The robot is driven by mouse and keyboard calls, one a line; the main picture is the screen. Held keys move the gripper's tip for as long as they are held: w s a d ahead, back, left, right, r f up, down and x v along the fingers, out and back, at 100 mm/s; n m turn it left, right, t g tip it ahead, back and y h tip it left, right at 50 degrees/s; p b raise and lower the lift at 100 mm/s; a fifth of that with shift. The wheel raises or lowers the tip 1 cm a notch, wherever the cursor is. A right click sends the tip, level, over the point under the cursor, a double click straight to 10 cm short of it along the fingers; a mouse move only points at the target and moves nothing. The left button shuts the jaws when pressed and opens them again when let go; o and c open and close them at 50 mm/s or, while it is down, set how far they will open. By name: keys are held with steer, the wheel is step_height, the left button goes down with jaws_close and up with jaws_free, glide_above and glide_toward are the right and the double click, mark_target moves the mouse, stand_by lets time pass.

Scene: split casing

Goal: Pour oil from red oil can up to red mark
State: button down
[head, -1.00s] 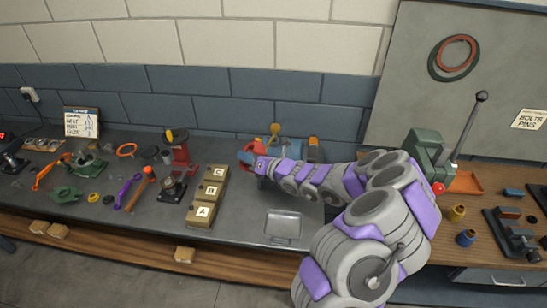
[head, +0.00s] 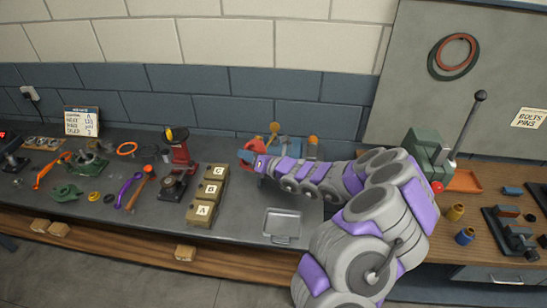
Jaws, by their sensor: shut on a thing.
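My gripper (head: 249,157) is at the far end of my arm, near the back of the grey bench. It is shut on a small red thing, which looks like the red oil can (head: 256,146). Most of the can is hidden by the fingers and wrist, so its spout and tilt cannot be told. A yellow-topped thing (head: 274,129) stands just behind it. I cannot make out a red mark or any oil.
A shallow metal tray (head: 283,224) lies in front. Orange-topped containers (head: 313,145) stand behind my arm. Loose tools crowd the bench's left.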

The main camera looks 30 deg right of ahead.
steer(key=shift+a+r, duration=0.15)
steer(key=shift+a, duration=0.5)
steer(key=shift+m, duration=0.7)
steer(key=shift+w+d+r+p, duration=0.2)
steer(key=shift+r+p, duration=0.45)
steer(key=shift+p, duration=0.75)
steer(key=shift+w+d+r+p, duration=0.2)
steer(key=shift+r+p, duration=0.4)
steer(key=shift+p, duration=0.85)
steer(key=shift+w+d+r+p, duration=0.1)
steer(key=shift+d+r+p, duration=0.15)
steer(key=shift+r+p, duration=0.8)
stand_by(1.6)
steer(key=shift+w+d+r+m+p, duration=0.1)
steer(key=shift+w+d+m+p, duration=0.15)
steer(key=shift+p, duration=1.2)
